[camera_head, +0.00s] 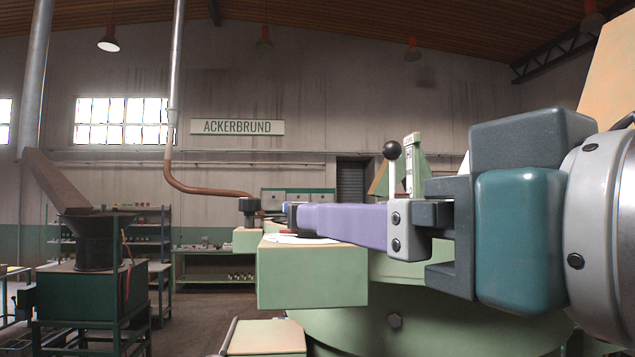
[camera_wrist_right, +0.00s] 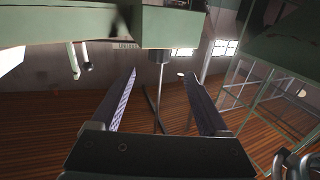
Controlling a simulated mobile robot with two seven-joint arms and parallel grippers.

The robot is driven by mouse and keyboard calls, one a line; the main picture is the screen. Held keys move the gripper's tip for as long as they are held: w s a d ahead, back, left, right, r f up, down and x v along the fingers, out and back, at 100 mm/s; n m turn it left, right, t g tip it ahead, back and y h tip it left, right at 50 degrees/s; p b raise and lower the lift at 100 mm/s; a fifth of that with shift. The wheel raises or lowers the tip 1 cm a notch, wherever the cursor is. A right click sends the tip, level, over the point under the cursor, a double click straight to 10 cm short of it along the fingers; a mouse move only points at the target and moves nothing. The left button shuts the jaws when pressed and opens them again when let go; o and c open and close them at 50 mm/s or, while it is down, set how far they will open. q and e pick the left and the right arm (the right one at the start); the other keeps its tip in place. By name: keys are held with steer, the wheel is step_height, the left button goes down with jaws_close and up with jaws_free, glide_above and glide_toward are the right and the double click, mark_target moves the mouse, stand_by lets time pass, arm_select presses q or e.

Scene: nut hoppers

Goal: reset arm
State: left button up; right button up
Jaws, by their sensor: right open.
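My right arm comes in from the right edge of the head view, with its gripper (camera_head: 298,217) stretched out to the left across the picture. One long purple finger shows there and largely hides the other. In the right wrist view the same gripper (camera_wrist_right: 163,80) has its two fingers well apart, with nothing held between them. That view is upside down, with the wooden roof at the bottom. My left arm and gripper are not in view.
A green machine with a block-shaped part (camera_head: 312,275) stands close below and behind the right gripper. A lever with a black ball (camera_head: 391,150) rises behind the finger. A dark hopper (camera_head: 95,240) on a green stand is at left, with open floor between.

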stand_by(0.4)
steer(key=s+d+f+m+g+h, duration=0.1)
steer(key=s+d+f+g+h, duration=0.2)
steer(key=f, duration=0.5)
steer(key=s+d+f+m+g+h, duration=0.1)
steer(key=s+d+f+g, duration=0.25)
steer(key=f, duration=0.45)
steer(key=s+d+f+m+g+h, duration=0.1)
steer(key=s+d+f+g+h, duration=0.2)
steer(key=f, duration=0.5)
steer(key=s+d+f+g, duration=0.3)
steer(key=s+f, duration=0.3)
steer(key=s, duration=0.3)
steer(key=shift+s+d, duration=0.35)
steer(key=shift+d, duration=0.35)
